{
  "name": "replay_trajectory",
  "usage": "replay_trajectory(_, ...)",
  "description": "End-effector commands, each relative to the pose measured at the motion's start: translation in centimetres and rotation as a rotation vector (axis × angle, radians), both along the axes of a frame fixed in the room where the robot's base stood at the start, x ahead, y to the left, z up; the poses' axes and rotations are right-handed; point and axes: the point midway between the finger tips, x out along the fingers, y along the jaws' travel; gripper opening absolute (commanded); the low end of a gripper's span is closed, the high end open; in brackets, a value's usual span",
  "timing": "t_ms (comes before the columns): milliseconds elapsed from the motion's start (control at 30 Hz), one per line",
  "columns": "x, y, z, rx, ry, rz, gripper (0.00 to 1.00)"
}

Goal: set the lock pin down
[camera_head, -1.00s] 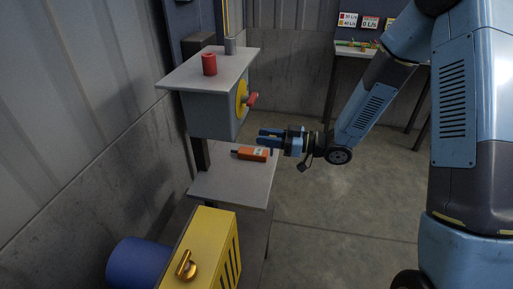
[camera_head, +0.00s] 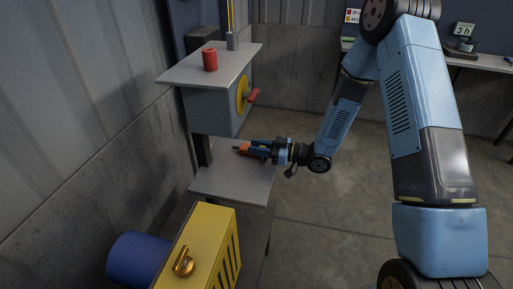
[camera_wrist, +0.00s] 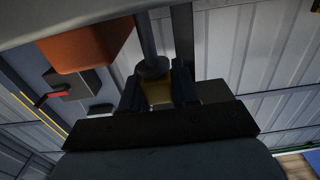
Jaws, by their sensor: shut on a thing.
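My gripper (camera_head: 256,147) is low over the grey lower shelf (camera_head: 228,184), by the orange tool (camera_head: 242,149), partly covering it in the head view. In the wrist view my gripper (camera_wrist: 156,90) is shut on a small piece with a yellowish body, a dark round collar and a grey shaft, which I take to be the lock pin (camera_wrist: 152,68). Its shaft runs towards the top of the picture. The pin cannot be made out in the head view. Whether it touches the shelf, I cannot tell.
A grey cabinet (camera_head: 207,107) with a red-handled yellow disc (camera_head: 242,94) stands above the shelf. A red cylinder (camera_head: 210,61) sits on its top. A yellow box (camera_head: 207,232) and a blue drum (camera_head: 138,259) are in front. The shelf's front part is clear.

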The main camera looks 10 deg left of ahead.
Motion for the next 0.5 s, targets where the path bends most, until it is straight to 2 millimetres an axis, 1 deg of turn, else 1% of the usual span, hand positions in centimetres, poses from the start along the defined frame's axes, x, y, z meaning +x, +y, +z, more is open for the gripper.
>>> replay_trajectory(333,0.02,0.03,-0.22,0.001,-0.001,0.0,0.0)
replay_trajectory(367,0.02,0.03,-0.17,0.001,-0.001,0.0,0.32)
replay_trajectory(500,0.01,0.03,-0.16,0.001,-0.001,0.0,0.45)
